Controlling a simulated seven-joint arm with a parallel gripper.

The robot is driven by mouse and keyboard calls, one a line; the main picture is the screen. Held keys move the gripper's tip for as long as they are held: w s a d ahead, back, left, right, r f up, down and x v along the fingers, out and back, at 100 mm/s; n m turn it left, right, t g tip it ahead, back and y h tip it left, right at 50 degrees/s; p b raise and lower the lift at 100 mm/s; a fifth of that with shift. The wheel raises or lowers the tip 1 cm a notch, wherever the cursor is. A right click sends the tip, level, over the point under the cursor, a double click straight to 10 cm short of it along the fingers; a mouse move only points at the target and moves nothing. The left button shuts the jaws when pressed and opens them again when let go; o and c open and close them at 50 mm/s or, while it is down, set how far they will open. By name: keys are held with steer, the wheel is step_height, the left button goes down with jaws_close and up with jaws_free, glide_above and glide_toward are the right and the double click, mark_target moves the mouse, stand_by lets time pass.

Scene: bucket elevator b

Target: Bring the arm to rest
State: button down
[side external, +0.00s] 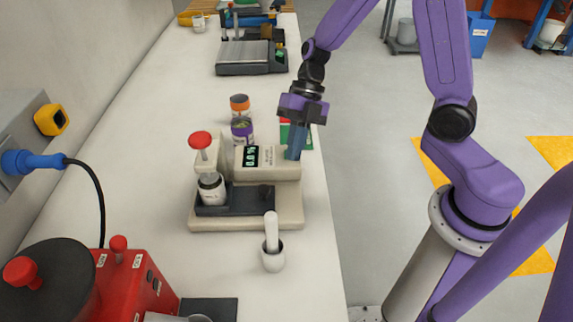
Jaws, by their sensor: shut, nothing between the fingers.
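My gripper (294,150) is on the purple arm and points down at the right end of a beige bench device (270,168) with a lit green display. Its blue fingers are shut with nothing between them. The fingertips are beside or just behind the device's display housing; I cannot tell whether they touch it. The arm (447,55) reaches in from the right, bent above the floor.
A jar (211,188) stands on the device under a red knob (200,141). Orange-lidded (240,106) and purple-lidded (242,130) jars stand behind. A mortar (273,258) with pestle stands in front. A red machine (135,282) is at the lower left.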

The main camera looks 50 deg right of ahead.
steer(key=v, duration=0.6)
steer(key=w+a+r+m+t, duration=0.4)
steer(key=a+r+m+t, duration=0.3)
steer(key=m+t, duration=0.25)
steer(key=s+d+f+m+g+h, duration=0.2)
steer(key=s+d+m, duration=0.1)
steer(key=s, duration=0.5)
steer(key=s+d+f+m+g+h, duration=0.1)
steer(key=s+d+m+g+h, duration=0.1)
steer(key=s, duration=0.6)
steer(key=s+d+f+m+g+h, duration=0.2)
steer(key=s+d+m, duration=0.2)
steer(key=s, duration=0.4)
steer(key=shift+s+d+f+g, duration=0.25)
steer(key=shift+d+f+g, duration=0.1)
